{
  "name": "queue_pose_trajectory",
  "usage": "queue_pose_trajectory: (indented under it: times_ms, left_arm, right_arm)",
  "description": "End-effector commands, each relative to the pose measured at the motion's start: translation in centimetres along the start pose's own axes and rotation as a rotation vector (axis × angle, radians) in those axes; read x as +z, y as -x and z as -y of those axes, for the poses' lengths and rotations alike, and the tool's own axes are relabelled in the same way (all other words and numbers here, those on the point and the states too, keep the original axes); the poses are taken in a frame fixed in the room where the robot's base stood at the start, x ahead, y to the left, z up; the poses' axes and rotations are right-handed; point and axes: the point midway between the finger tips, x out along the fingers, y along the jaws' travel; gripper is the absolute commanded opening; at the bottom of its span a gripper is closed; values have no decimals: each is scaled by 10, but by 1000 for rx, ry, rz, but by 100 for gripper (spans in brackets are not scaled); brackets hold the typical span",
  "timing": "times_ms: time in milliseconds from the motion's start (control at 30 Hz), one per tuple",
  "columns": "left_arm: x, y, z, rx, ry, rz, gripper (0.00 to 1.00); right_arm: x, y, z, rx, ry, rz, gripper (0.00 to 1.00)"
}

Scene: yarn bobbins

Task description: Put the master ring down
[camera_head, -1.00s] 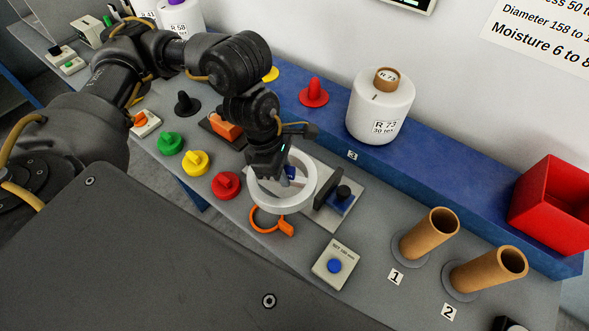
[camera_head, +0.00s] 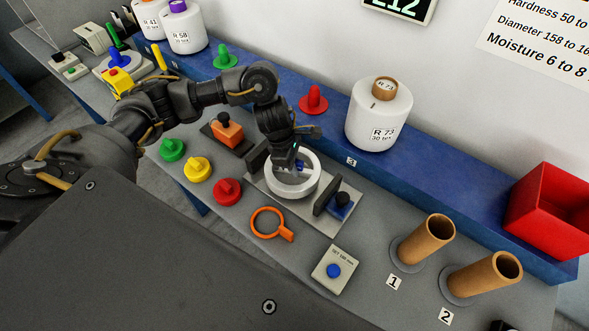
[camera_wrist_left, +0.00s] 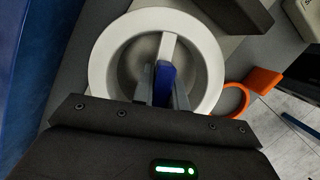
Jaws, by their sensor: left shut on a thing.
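The master ring, a thick white ring (camera_head: 313,182), is at the gauge plate (camera_head: 322,224) on the grey bench, between the plate's two dark upright blocks. Whether it touches the plate I cannot tell. My left gripper (camera_head: 299,166) reaches down into the ring from above and is shut on its blue-and-white grip bar. In the left wrist view the ring (camera_wrist_left: 100,68) fills the upper middle, and the gripper fingers (camera_wrist_left: 163,90) close on the blue part (camera_wrist_left: 163,82) of the bar. My right gripper is not in view.
An orange ring with a handle (camera_head: 284,233) lies just in front of the plate. Red (camera_head: 228,191), yellow (camera_head: 197,170) and green (camera_head: 173,149) knobbed pieces stand to the left. A button box (camera_head: 335,267) and two cardboard tubes (camera_head: 428,240) are to the right. A blue ledge (camera_head: 440,183) runs behind.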

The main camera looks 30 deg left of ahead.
Motion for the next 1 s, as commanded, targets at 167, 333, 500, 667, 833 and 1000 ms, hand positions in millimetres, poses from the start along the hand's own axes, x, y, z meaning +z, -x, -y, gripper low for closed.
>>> queue_pose_trajectory:
  times_ms: [167,333,500,667,833,1000]
  left_arm:
    - [-4,-16,1,-3,2,2,0]
    - [-5,-20,0,1,-1,1,0]
    - [-5,-20,0,1,-1,1,0]
    - [-6,-22,1,-1,0,0,24]
    - [-6,-22,1,-1,0,0,36]
    - [-6,-22,1,-1,0,0,36]
  right_arm:
    - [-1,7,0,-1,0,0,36]
    - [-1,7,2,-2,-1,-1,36]
    - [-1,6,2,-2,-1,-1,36]
    - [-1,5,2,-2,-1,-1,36]
    - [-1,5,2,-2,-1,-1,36]
    - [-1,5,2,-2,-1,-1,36]
